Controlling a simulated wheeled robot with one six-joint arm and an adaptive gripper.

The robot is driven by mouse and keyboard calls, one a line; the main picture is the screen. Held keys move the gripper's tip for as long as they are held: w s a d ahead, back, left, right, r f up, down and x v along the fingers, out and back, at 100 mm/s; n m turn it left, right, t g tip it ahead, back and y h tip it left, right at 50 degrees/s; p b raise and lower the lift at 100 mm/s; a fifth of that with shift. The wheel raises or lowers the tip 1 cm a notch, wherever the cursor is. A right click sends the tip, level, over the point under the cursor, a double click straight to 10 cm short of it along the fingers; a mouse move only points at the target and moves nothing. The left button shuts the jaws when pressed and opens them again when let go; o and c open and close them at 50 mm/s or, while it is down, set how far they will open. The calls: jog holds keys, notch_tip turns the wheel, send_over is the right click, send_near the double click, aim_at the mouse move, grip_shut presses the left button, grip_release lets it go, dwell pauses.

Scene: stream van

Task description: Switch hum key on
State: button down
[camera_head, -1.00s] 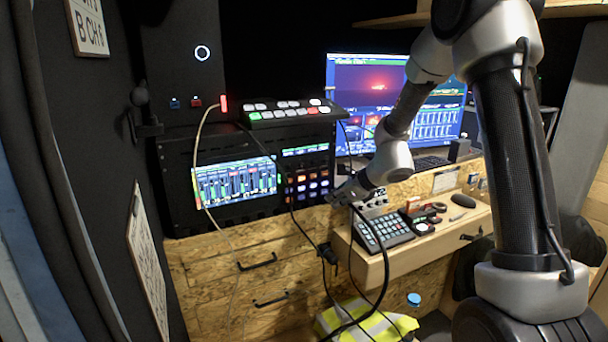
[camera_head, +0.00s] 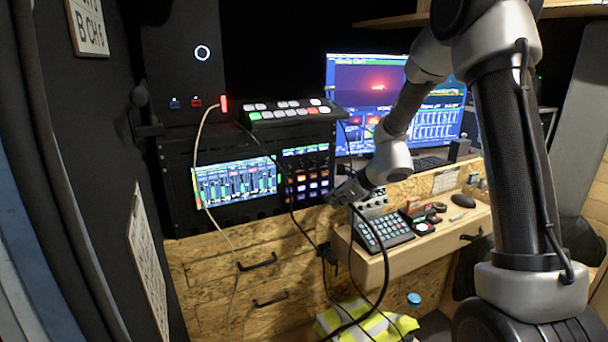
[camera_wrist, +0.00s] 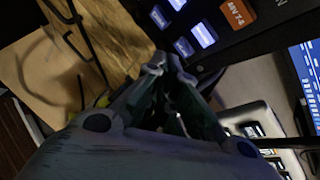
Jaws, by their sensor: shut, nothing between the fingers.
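The key panel (camera_head: 307,181) is set in the black rack, with rows of small lit keys, some orange and some blue-white. In the wrist view I see an orange key (camera_wrist: 238,13) marked 48V 7-8 and several blue-white keys (camera_wrist: 203,35). Their small labels cannot be read, so I cannot tell which is the hum key. My gripper (camera_wrist: 166,62) is shut and empty. Its fingertips are close to the panel's lower edge, just below the blue-white keys; contact cannot be told. In the head view my gripper (camera_head: 334,196) is at the panel's lower right.
A mixer screen (camera_head: 235,184) is left of the panel, and a switcher (camera_head: 290,113) lies on the rack. A keypad (camera_head: 384,231) sits on the wooden desk (camera_head: 449,238) at right. Cables (camera_head: 291,205) hang in front of the rack. Drawer handles (camera_head: 257,262) stick out below.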

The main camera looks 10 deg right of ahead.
jog(key=shift+w, duration=0.1)
dwell(0.4)
jog(key=shift+w+a, duration=0.15)
jog(key=shift+w, duration=0.15)
jog(key=shift+w, duration=0.25)
dwell(0.4)
jog(key=shift+s, duration=0.7)
jog(key=s+d, duration=0.2)
jog(key=s, duration=0.3)
jog(key=shift+s, duration=0.35)
